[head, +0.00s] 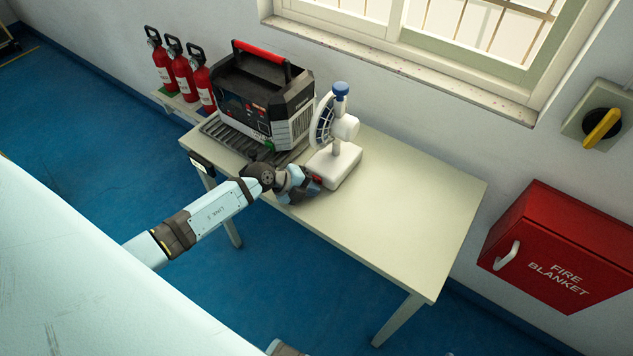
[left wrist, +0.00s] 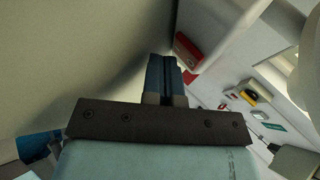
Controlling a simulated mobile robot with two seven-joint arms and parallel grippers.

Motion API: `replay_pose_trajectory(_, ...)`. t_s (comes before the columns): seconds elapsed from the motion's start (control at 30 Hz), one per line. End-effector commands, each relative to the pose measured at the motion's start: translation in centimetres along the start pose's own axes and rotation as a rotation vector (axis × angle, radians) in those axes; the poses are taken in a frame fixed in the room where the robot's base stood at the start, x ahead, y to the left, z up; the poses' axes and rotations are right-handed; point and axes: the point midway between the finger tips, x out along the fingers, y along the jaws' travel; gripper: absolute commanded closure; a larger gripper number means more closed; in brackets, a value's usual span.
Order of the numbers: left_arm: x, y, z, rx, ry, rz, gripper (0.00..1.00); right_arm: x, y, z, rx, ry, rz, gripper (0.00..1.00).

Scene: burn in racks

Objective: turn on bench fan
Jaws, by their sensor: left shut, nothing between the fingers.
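The white bench fan (head: 337,165) stands on the table, with a round guarded head, a blue knob on top and a pale block base. My left gripper (head: 316,186) is low at the front left of the base, very close to it. A small red part shows there at the base's near edge; the gripper partly hides that edge, and I cannot tell whether they touch. In the left wrist view the blue fingers (left wrist: 166,76) are together with nothing between them. My right gripper is not in view.
The cream table (head: 425,210) is clear right of the fan. A black and grey machine with a red handle (head: 262,100) stands left of the fan. Fire extinguishers (head: 180,72) stand behind it. A red fire blanket box (head: 555,250) and a yellow rotary switch (head: 602,128) are on the wall.

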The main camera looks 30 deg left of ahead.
Motion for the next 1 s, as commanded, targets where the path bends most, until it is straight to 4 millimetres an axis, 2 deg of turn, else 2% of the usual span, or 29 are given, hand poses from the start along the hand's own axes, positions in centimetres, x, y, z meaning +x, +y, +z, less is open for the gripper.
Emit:
replay_pose_trajectory(0.2, -0.9, 0.3, -0.6, -0.002, 0.0, 0.001, 1.0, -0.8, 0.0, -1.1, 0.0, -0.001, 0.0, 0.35)
replay_pose_trajectory(0.57, -0.9, 0.6, -0.7, 0.0, 0.0, 0.001, 1.0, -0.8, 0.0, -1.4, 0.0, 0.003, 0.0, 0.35)
replay_pose_trajectory(1.0, -3.9, 2.4, -2.7, -0.001, 0.0, 0.002, 1.0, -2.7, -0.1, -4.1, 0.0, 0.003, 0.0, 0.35)
